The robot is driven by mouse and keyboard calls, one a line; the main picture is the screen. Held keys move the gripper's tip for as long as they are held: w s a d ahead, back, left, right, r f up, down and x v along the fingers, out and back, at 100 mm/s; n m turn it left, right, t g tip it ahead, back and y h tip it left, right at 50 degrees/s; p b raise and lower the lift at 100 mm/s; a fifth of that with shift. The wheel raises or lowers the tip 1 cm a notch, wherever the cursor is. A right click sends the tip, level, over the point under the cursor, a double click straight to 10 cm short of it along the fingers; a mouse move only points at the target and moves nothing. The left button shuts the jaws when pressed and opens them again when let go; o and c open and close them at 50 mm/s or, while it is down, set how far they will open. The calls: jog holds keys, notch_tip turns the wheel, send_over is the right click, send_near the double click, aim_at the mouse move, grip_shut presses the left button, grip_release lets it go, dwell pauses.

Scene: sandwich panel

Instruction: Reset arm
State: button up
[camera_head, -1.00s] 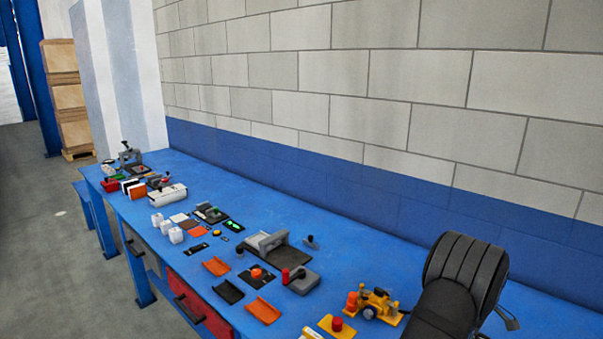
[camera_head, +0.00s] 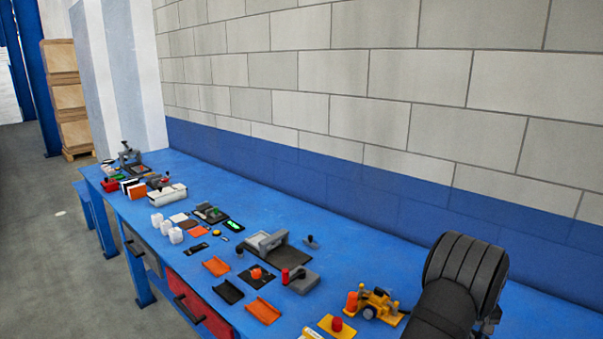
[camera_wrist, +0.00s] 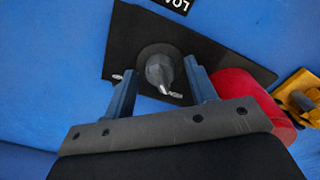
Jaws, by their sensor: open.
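My gripper (camera_wrist: 161,88) shows in the wrist view with its two blue-grey fingers apart and nothing seen between their tips but the scene beyond. Beyond the fingers is a black plate (camera_wrist: 130,45) with a dark round base and a pointed grey metal piece (camera_wrist: 158,72). I cannot tell whether the fingers are level with that piece. In the head view my dark arm stands at the lower right, and the gripper's fingers are not clearly visible there.
A red rounded part (camera_wrist: 248,95) and a yellow part (camera_wrist: 300,90) lie right of the fingers. The blue bench (camera_head: 390,255) carries a yellow device (camera_head: 375,305), a grey fixture (camera_head: 275,248), an orange tray (camera_head: 263,311) and white cups (camera_head: 175,235). A block wall stands behind.

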jog(key=m, duration=0.6)
jog(key=shift+m, duration=0.3)
dwell(1.4)
